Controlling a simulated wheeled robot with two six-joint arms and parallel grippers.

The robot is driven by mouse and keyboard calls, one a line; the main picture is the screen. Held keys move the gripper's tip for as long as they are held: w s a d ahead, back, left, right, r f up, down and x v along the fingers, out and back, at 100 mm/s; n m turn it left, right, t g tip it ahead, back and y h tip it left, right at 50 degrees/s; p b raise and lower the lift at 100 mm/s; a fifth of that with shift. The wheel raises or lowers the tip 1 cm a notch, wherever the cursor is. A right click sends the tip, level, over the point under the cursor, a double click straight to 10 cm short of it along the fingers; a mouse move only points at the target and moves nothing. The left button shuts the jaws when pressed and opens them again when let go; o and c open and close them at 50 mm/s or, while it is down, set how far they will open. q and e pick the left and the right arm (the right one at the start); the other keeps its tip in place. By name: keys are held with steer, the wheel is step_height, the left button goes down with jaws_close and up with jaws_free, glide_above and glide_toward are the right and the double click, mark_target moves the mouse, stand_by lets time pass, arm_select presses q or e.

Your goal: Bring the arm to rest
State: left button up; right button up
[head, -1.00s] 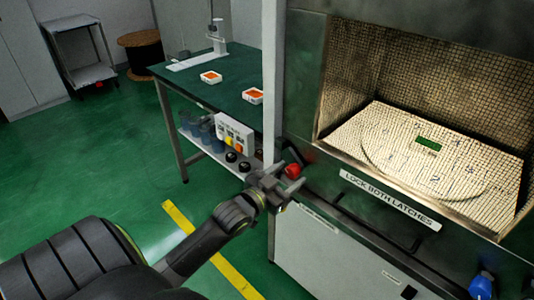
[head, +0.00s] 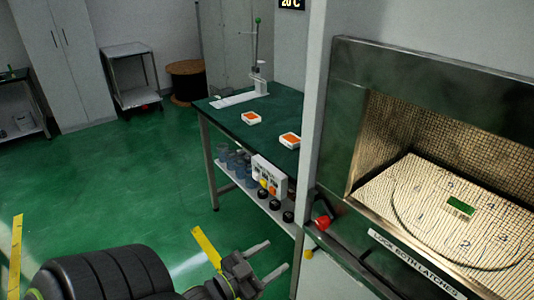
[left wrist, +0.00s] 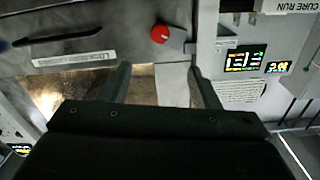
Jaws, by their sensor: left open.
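My left gripper (head: 279,257) is in the lower middle of the head view, with its two fingers apart and nothing between them. It is in front of the cabinet's left edge, to the lower left of a red knob (head: 322,222). In the left wrist view my left gripper (left wrist: 159,70) shows both fingers spread and empty, and the red knob (left wrist: 160,33) lies beyond them. My left arm comes in from the bottom of the head view. My right arm and gripper do not show.
A bench (head: 225,122) with two orange-topped trays stands left of the cabinet. A cart (head: 133,80) and cable spool (head: 186,68) stand farther back. Green floor (head: 110,180) is clear at left.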

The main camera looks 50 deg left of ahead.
arm_select(q)
steer(key=shift+s, duration=0.3)
stand_by(0.4)
steer(key=s+a+f+n+g+y, duration=0.1)
steer(key=s+a+f+g, duration=0.15)
steer(key=f, duration=0.75)
steer(key=s+a+f+n+g+y, duration=0.1)
steer(key=s+f+g, duration=0.15)
steer(key=f, duration=0.75)
steer(key=s+a+f+n+g+y, duration=0.1)
steer(key=s+f+g, duration=0.15)
steer(key=f, duration=0.75)
steer(key=s+d+f+g, duration=0.4)
steer(key=s+f, duration=0.4)
steer(key=s, duration=0.2)
steer(key=s+d+f+g, duration=0.4)
steer(key=s+f+g, duration=0.1)
steer(key=s+f, duration=0.4)
steer(key=shift+s+f+h, duration=0.3)
steer(key=shift+s+h, duration=0.1)
steer(key=shift+w+d, duration=0.1)
